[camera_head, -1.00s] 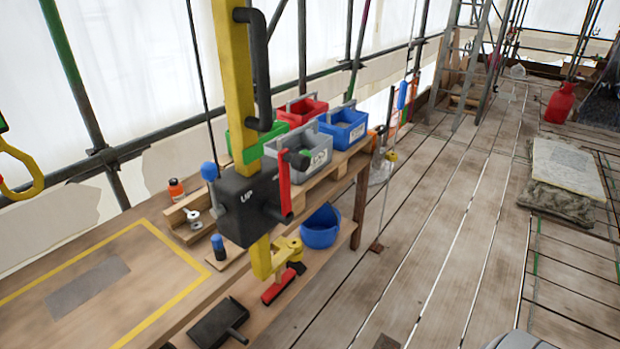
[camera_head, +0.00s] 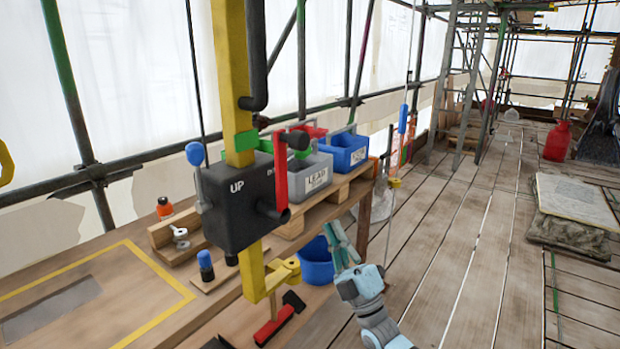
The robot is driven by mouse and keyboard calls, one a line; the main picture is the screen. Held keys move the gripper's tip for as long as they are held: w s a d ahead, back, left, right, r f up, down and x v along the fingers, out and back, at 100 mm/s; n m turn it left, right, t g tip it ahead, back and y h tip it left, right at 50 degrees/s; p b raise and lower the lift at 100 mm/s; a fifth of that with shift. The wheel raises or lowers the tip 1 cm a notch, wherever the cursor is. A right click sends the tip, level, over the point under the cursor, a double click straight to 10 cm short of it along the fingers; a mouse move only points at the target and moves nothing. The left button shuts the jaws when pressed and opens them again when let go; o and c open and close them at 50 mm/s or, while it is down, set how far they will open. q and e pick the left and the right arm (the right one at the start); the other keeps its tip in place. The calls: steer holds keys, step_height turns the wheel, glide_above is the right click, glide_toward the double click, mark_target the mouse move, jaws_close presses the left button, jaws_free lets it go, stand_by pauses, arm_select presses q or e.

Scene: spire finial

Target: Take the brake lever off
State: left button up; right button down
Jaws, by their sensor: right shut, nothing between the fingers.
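A black winch box (camera_head: 238,205) marked UP is mounted on a yellow post (camera_head: 235,75). A red lever (camera_head: 281,178) with a black knob stands upright on its right side. A lever with a blue knob (camera_head: 195,154) stands upright on its left side. No label shows which one is the brake lever. My right gripper (camera_head: 336,236) is shut and empty. In the picture it is to the right of and below the red lever, clear of it, in front of the blue bucket. My left gripper is not in view.
A bench (camera_head: 130,262) with a yellow outline runs along the left. Grey (camera_head: 316,180) and blue (camera_head: 346,150) bins stand behind the winch box. A blue bucket (camera_head: 314,262) sits on the lower shelf. The plank floor (camera_head: 455,260) to the right is largely clear.

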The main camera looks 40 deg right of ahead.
mark_target(290, 161)
steer(key=shift+w, duration=0.1)
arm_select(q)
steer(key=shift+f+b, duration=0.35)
arm_select(e)
steer(key=x, duration=1.4)
steer(key=shift+f, duration=0.1)
